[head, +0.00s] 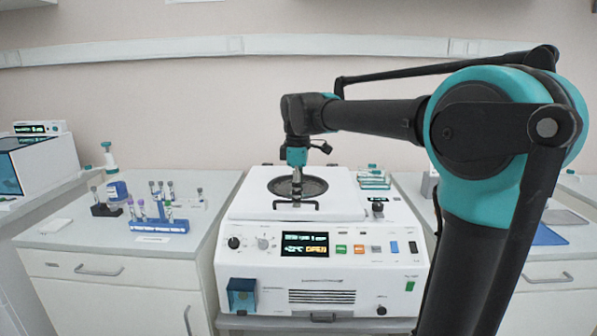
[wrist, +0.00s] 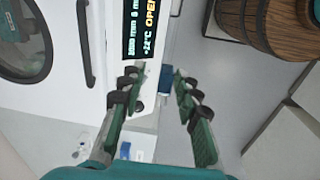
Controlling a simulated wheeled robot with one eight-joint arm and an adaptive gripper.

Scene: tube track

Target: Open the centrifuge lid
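The white centrifuge (head: 365,275) stands in the middle of the head view, with its flat lid (head: 245,205) down. The lid has a dark round window (head: 270,184) and a black bar handle (head: 283,205) at its front edge. The lid handle also shows upper left in the wrist view (wrist: 86,45). My gripper (head: 297,190) points down above the lid area in the head view and covers part of the window. In the wrist view my gripper (wrist: 157,82) is open, its green-padded fingers apart and empty, right of the handle.
The centrifuge's front display (head: 305,244) shows an orange "OPEN". A blue tube rack (head: 165,224) stands on the left counter. A glass dish stack (head: 373,179) is behind the lid at right. A wooden barrel (wrist: 275,25) is at upper right in the wrist view.

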